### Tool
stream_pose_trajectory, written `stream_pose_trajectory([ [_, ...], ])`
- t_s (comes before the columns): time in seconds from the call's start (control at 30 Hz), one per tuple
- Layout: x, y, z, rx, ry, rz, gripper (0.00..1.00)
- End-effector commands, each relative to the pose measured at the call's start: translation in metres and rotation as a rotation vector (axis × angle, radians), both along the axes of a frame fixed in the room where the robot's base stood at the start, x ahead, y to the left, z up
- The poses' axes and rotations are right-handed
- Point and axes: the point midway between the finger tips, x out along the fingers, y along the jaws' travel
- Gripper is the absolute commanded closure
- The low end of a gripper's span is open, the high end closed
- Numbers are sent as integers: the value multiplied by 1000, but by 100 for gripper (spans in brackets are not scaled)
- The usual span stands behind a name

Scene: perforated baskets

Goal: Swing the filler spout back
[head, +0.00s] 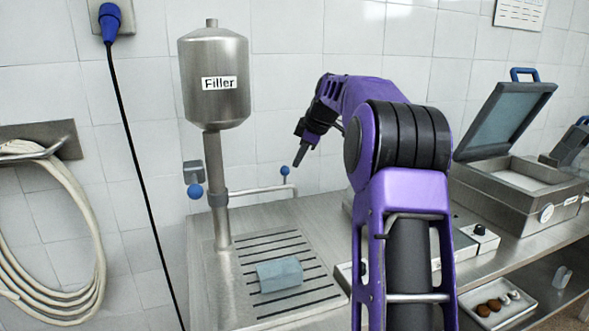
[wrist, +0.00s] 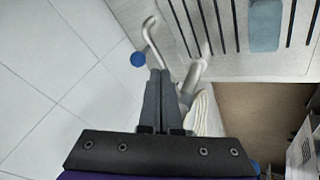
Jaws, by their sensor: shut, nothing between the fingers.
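The filler (head: 213,85) is a steel tank on a post at the left of the head view. Its thin metal spout (head: 258,190) reaches right from the post over the back of the slatted drip tray, with a small blue knob (head: 285,171) at its end. My gripper (head: 298,164) is shut and empty, pointing down just right of and above that knob. In the wrist view, the shut fingers (wrist: 160,74) lie just right of a blue knob (wrist: 138,59), near a bent metal rod (wrist: 152,36). Whether they touch it, I cannot tell.
A pale blue block (head: 280,275) lies on the drip tray; it also shows in the wrist view (wrist: 265,25). A second blue knob (head: 195,191) is left of the post. A machine with a raised lid (head: 507,115) stands right. A tray (head: 500,305) sits on the lower shelf.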

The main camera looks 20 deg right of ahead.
Motion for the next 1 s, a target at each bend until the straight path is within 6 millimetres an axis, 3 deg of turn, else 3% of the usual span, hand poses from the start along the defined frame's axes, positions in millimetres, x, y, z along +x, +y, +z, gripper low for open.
stream_pose_trajectory([
  [0.1, -12, -6, 21, -1, -2, -1, 100],
  [0.3, -25, -11, 40, 0, 1, 0, 100],
  [1.0, -27, -10, 44, 3, 0, -3, 100],
])
